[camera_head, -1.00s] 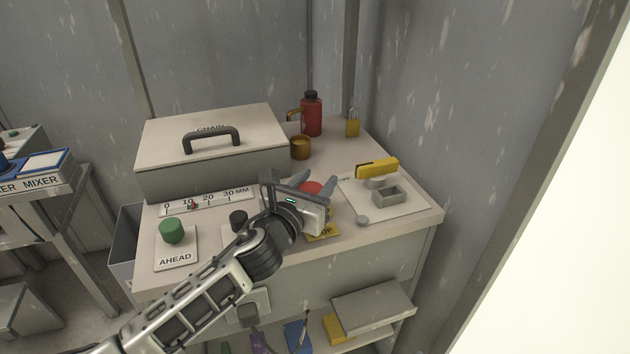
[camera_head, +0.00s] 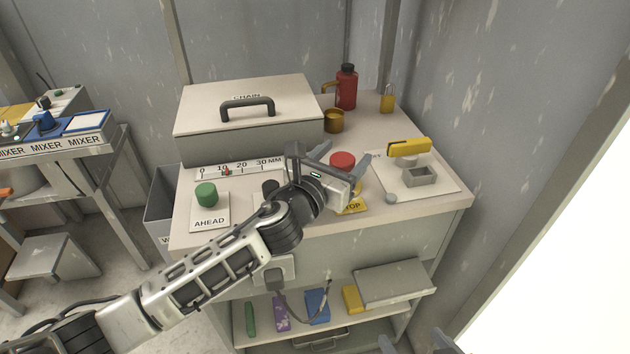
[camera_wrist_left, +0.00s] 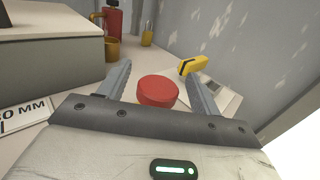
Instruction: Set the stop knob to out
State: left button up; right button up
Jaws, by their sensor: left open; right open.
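The stop knob (camera_head: 342,161) is a round red mushroom button on a yellow plate (camera_head: 352,206) whose lettering is partly covered by my left gripper. My left gripper (camera_head: 342,157) is open, its fingers on either side of the knob in the picture. In the left wrist view the red knob (camera_wrist_left: 157,91) shows between the two spread fingers, with a gap on each side; I cannot tell if they are level with it. The knob's stem is hidden. My right gripper (camera_head: 415,343) shows only its open fingertips at the bottom edge.
A green AHEAD knob (camera_head: 206,194), a black knob (camera_head: 270,188) and a millimetre scale (camera_head: 240,168) lie left of the gripper. The CHAIN box (camera_head: 250,110) stands behind. A white board (camera_head: 430,184) with a yellow-handled tool (camera_head: 409,147) lies right. A red flask (camera_head: 346,88) stands at the back.

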pick_arm(q)
jog(key=v, duration=1.3)
jog(key=shift+s+a, duration=0.2)
jog(key=shift+s, duration=0.15)
jog(key=shift+s, duration=0.1)
